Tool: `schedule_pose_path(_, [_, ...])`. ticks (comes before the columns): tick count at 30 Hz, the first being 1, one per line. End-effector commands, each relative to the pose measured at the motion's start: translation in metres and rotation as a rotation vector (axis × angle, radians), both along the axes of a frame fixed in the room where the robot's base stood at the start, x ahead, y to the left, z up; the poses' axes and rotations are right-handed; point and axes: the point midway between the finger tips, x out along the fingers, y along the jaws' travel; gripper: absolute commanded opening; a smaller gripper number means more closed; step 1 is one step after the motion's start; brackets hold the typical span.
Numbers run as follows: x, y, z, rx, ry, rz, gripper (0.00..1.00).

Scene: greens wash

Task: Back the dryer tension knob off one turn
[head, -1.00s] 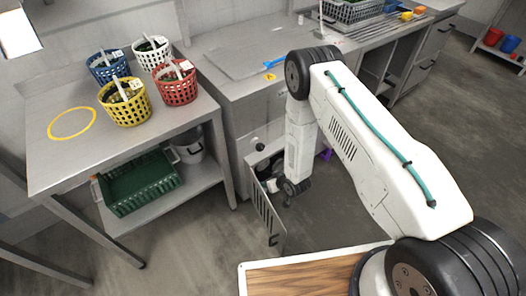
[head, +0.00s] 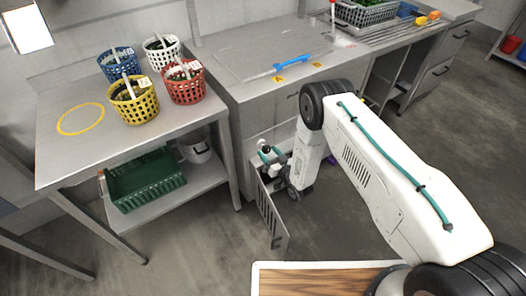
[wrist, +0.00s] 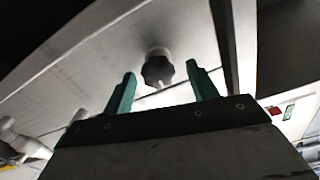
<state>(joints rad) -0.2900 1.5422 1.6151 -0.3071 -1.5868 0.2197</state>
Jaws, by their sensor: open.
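The tension knob, a dark lobed knob (wrist: 157,70) on a pale stem, stands out from a light metal panel in the wrist view. My gripper (wrist: 160,76) is open, with its two teal fingers apart. The knob shows between and beyond the fingertips, and I see no contact. In the head view my gripper (head: 269,154) is low at the cabinet front, by a small dark knob (head: 263,144). My arm hides part of the opening there.
A slotted panel (head: 268,213) stands swung out below my gripper. On the left, a steel table (head: 60,155) holds several baskets, with a green crate (head: 147,181) on its lower shelf. The floor in front is open.

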Motion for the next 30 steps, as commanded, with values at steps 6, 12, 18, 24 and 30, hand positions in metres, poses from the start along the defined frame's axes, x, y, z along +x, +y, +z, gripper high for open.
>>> schedule_pose_path(6, [0.013, 0.008, 0.000, 0.000, 0.000, -0.002, 0.58])
schedule_pose_path(12, [0.014, 0.008, 0.000, 0.000, 0.001, -0.003, 0.58])
schedule_pose_path(18, [0.014, 0.008, 0.000, 0.000, 0.001, -0.003, 0.14])
schedule_pose_path(24, [0.012, 0.021, 0.000, -0.002, -0.001, 0.005, 0.16])
schedule_pose_path(30, [0.012, 0.011, 0.000, -0.031, -0.021, 0.005, 0.18])
